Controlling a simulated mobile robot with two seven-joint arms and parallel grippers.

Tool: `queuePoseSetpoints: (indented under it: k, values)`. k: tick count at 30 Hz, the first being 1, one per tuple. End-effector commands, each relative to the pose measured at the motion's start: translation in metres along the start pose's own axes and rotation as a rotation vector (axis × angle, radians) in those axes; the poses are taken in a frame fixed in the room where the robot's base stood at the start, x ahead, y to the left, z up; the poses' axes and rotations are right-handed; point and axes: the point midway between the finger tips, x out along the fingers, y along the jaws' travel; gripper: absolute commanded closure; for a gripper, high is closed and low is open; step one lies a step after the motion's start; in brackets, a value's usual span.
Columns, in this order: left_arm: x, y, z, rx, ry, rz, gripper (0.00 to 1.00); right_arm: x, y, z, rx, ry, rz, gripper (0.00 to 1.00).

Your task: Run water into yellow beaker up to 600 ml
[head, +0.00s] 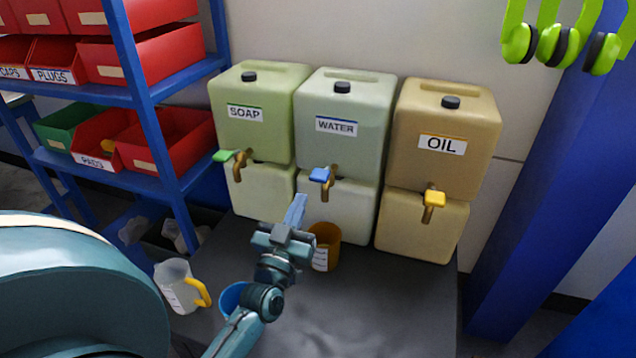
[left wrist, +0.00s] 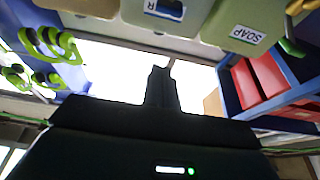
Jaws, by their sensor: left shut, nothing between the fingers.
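The yellow beaker (head: 327,243) stands on the dark bench top below the WATER container (head: 352,110), partly hidden by my left gripper. It looks upright; its contents cannot be seen. The WATER container has a brass tap with a blue handle (head: 320,175) above the beaker. My left gripper (head: 298,208) is shut and empty, just left of the beaker and below the blue handle, apart from the handle. In the left wrist view the shut fingers (left wrist: 162,90) point toward the containers, with part of the WATER label showing. My right gripper is not in view.
The SOAP container (head: 255,100) with a green tap and the OIL container (head: 445,125) with a yellow tap flank the WATER one. A clear jug with yellow handle (head: 178,288) and a blue cup (head: 234,299) stand front left. A blue shelf (head: 150,120) holds red bins.

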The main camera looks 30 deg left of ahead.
Motion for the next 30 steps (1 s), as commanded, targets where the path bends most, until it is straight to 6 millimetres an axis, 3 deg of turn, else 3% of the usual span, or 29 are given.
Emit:
queuePoseSetpoints:
  k: [4, 8, 19, 24, 30]
  values:
    - [0.006, 0.000, -0.001, 0.000, 0.001, 0.001, 1.00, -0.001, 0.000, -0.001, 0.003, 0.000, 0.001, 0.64]
    - [0.024, 0.000, -0.002, 0.000, 0.004, 0.001, 1.00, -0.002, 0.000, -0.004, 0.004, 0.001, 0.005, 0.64]
    - [0.101, 0.001, -0.002, 0.000, 0.002, 0.001, 1.00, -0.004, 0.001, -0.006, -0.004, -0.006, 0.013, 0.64]
    - [0.091, 0.001, 0.026, 0.002, -0.004, 0.003, 1.00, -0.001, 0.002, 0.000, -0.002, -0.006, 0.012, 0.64]
    - [0.087, 0.000, 0.037, 0.000, -0.002, 0.002, 1.00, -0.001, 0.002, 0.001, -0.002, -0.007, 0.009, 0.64]
